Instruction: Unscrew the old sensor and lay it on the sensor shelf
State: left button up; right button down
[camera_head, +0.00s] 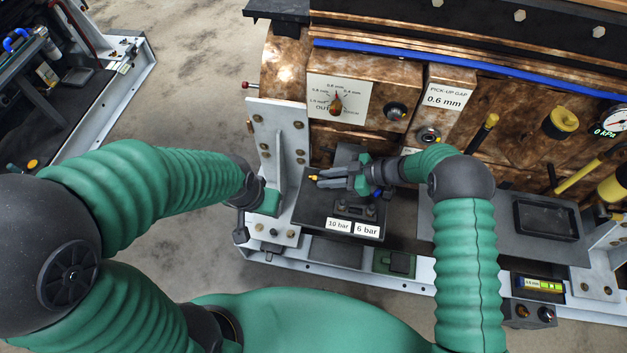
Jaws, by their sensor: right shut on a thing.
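My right gripper (332,178) reaches in from the right and points left, above a dark shelf (313,213). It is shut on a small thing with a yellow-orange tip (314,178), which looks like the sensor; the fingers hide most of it. The shelf carries white labels reading 10 bar and 6 bar, with small dark fittings behind them. I cannot tell whether the held thing touches the shelf. My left gripper (241,232) hangs at the left end of the shelf, beside the grey upright bracket; its jaws are too small and dark to read.
The brown engine block (390,75) stands behind, with a dial plate (338,98) and a pick-up gap label (446,95). A black tray (546,238) lies on the grey plate at right. A pressure gauge (613,117) and yellow-handled parts are farther right.

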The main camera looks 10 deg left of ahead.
jog(key=shift+f, duration=0.1)
jog(key=shift+f+b, duration=0.6)
jog(key=shift+f, duration=0.35)
jog(key=c, duration=1.2)
grip_release()
